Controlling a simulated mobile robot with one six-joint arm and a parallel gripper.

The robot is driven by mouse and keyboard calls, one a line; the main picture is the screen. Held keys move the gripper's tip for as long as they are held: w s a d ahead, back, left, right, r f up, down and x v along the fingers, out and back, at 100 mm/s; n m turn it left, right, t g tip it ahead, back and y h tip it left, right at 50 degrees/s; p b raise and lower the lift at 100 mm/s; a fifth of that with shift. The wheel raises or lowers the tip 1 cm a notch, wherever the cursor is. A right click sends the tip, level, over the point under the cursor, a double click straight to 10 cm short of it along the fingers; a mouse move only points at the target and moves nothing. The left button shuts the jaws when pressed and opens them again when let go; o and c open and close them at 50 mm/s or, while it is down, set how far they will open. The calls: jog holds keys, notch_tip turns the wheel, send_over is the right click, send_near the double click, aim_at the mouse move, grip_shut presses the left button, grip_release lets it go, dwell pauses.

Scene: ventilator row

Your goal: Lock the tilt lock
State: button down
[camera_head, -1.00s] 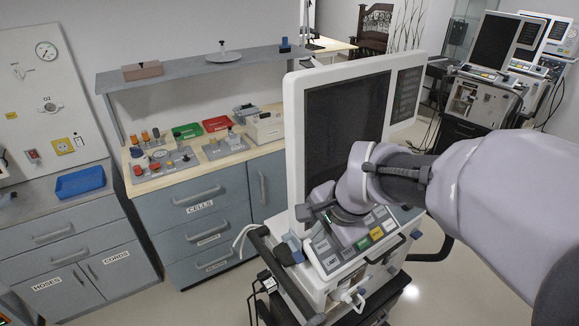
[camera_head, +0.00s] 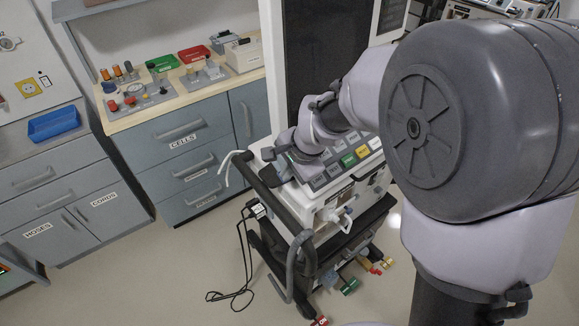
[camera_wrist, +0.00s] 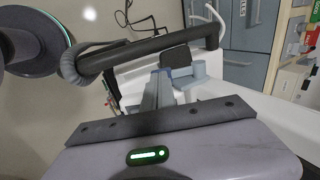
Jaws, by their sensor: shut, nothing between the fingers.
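The ventilator has a tall dark screen (camera_head: 305,75) above a sloping panel of labelled keys (camera_head: 347,160). In the wrist view, a dark block (camera_wrist: 176,59) with blue and grey parts (camera_wrist: 200,71) sits at the ventilator's side, beside a dark handle bar (camera_wrist: 140,52). It looks like the tilt lock, but I cannot tell its position. My gripper (camera_wrist: 158,88) is shut and empty, its fingertips close to that block; I cannot tell if they touch. In the head view my wrist is at the left of the key panel and hides much of this spot.
The ventilator's bent handle (camera_head: 280,200) runs down its left side. A cable (camera_head: 243,255) hangs to the floor. A drawer cabinet (camera_head: 178,168) stands behind at the left, with small parts and trays on top. Floor (camera_head: 180,275) is clear at the front left.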

jog(key=shift+f+b, duration=0.75)
jog(key=shift+f, duration=0.05)
jog(key=shift+r, duration=0.1)
